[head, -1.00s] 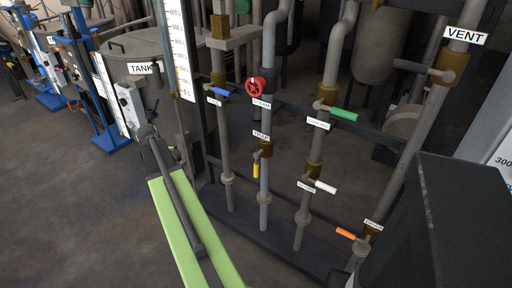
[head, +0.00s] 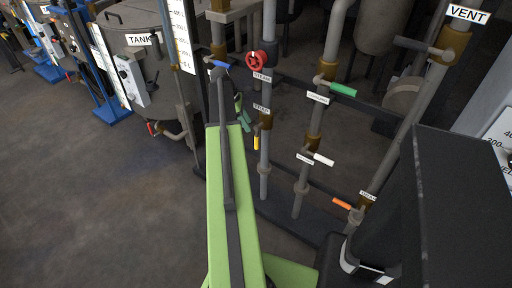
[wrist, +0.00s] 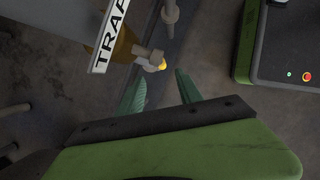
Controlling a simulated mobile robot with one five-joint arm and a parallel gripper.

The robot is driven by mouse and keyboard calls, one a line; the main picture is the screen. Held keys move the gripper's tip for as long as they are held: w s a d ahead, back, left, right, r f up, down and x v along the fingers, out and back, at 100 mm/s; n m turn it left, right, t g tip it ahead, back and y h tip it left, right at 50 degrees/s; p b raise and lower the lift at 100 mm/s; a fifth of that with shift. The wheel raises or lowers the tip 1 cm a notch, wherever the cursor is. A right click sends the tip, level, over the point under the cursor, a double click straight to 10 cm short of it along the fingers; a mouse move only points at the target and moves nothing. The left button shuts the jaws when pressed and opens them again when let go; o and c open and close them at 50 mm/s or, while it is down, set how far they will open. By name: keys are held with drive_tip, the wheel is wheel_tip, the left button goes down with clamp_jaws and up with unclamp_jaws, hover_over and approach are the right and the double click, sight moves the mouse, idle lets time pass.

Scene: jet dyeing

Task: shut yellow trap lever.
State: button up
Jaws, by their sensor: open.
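The yellow trap lever (head: 257,141) hangs downward beside its grey vertical pipe, below the TRAP label (head: 262,108). In the wrist view only its small yellow end (wrist: 162,65) shows, below a grey valve fitting and next to the TRAP label (wrist: 109,35). My gripper (head: 243,113) is just left of the lever in the head view, partly hidden by my arm. In the wrist view my gripper (wrist: 160,86) has its two green fingers apart with nothing between them. The yellow end lies just beyond the gap between the fingertips, and I see no contact.
A blue lever (head: 220,65) is above and left of my gripper, and a red steam handwheel (head: 256,60) is above. Green (head: 342,90), white (head: 323,159) and orange (head: 342,204) levers stand to the right. The floor at left is open.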

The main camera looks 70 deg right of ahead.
sight(256, 139)
drive_tip(key=b+x, duration=0.8)
drive_tip(key=x, duration=0.3)
drive_tip(key=shift+f+b, duration=0.15)
drive_tip(key=shift+b, duration=0.25)
drive_tip(key=shift+c, duration=0.4)
clamp_jaws()
